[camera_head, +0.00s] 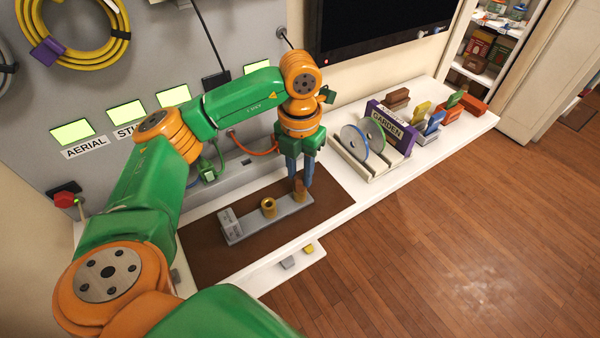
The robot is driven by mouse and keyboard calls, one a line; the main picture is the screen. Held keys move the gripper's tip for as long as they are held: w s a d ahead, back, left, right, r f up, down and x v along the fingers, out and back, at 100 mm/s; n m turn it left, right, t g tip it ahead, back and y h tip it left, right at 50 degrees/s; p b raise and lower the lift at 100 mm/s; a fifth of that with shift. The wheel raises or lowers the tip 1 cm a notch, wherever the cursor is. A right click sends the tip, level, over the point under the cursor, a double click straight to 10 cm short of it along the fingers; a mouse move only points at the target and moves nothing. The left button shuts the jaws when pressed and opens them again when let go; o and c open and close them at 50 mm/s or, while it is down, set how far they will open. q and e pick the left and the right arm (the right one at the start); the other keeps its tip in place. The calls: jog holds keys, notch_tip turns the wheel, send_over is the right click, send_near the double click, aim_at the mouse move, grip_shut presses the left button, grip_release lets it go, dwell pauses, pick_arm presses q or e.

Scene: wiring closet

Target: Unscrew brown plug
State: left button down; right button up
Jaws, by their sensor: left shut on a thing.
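The brown plug (299,190) stands at the right end of a grey bar-shaped fixture (241,225). My left gripper (299,182) points down over this end, its blue-grey fingers shut on the plug. The fingers hide part of the plug, and I cannot tell how deep it sits in the fixture. An open brass-coloured socket (268,206) stands near the middle of the fixture. My right gripper is not in view.
The fixture lies on a brown mat (205,270) on a white counter. A rack with discs (355,142) and a purple GARDEN box (388,127) stand to the right. A grey wall panel (120,75) with lit green windows rises behind. An orange cable (255,150) runs near the gripper.

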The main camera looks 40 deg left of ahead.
aim_at(300, 175)
pick_arm(q)
jog(key=shift+r+p, duration=2.7)
jog(key=shift+r, duration=0.45)
jog(key=shift+f, duration=0.15)
